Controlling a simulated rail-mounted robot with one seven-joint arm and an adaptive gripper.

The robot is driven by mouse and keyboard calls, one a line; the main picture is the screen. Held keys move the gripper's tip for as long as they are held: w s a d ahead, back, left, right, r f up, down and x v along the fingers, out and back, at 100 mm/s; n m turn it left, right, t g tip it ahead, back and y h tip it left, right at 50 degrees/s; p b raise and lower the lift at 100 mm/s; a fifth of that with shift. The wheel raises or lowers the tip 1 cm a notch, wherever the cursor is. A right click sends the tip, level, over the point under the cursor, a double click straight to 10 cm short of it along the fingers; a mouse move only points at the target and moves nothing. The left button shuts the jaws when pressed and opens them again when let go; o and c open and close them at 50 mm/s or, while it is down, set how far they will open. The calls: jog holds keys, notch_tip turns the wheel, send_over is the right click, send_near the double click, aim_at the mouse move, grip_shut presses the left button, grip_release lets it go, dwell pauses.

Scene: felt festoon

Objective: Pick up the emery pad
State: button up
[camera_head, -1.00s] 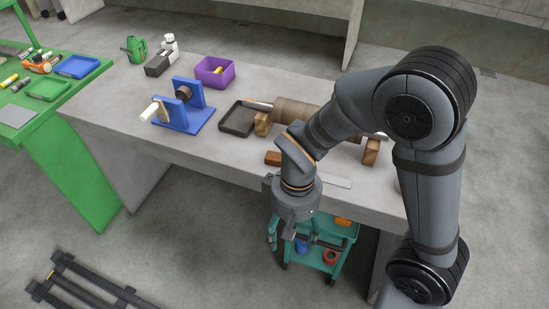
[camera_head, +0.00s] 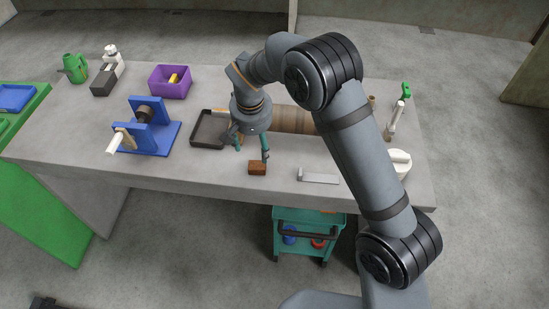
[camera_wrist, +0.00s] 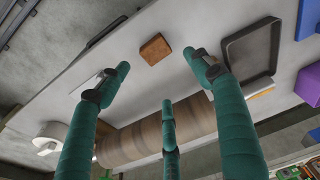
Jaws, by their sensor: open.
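The emery pad, seen as a small reddish-brown block (camera_head: 257,168), lies flat on the grey table near its front edge. In the wrist view the block (camera_wrist: 155,48) shows between and beyond the fingertips, apart from them. My gripper (camera_head: 251,149) has teal fingers spread open and points down over the table, just behind the block in the head view. Nothing is held between the fingers in the wrist view (camera_wrist: 156,62).
A brown roll (camera_head: 292,119) lies behind my gripper. A dark tray (camera_head: 196,142) and a blue stand (camera_head: 161,147) are to the left. A flat metal strip (camera_head: 320,178) lies right of the block. A teal cart (camera_head: 307,255) stands below the front edge.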

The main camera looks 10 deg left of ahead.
jog(key=s+m, duration=0.1)
jog(key=p, duration=0.1)
send_over(257, 165)
jog(key=f, duration=0.2)
jog(key=s+f, duration=0.1)
jog(key=f, duration=0.1)
jog(key=shift+f, duration=0.4)
jog(key=shift+w+f+p, duration=0.15)
jog(key=shift+f+p, duration=0.4)
jog(key=shift+f, duration=0.35)
jog(key=shift+w+f+p, duration=0.2)
jog(key=shift+f+p, duration=0.35)
jog(key=shift+f, duration=0.4)
jog(key=shift+w+f+p, duration=0.15)
jog(key=shift+f+p, duration=0.4)
jog(key=shift+f, duration=0.35)
jog(key=shift+c, duration=0.9)
jog(key=c, duration=1)
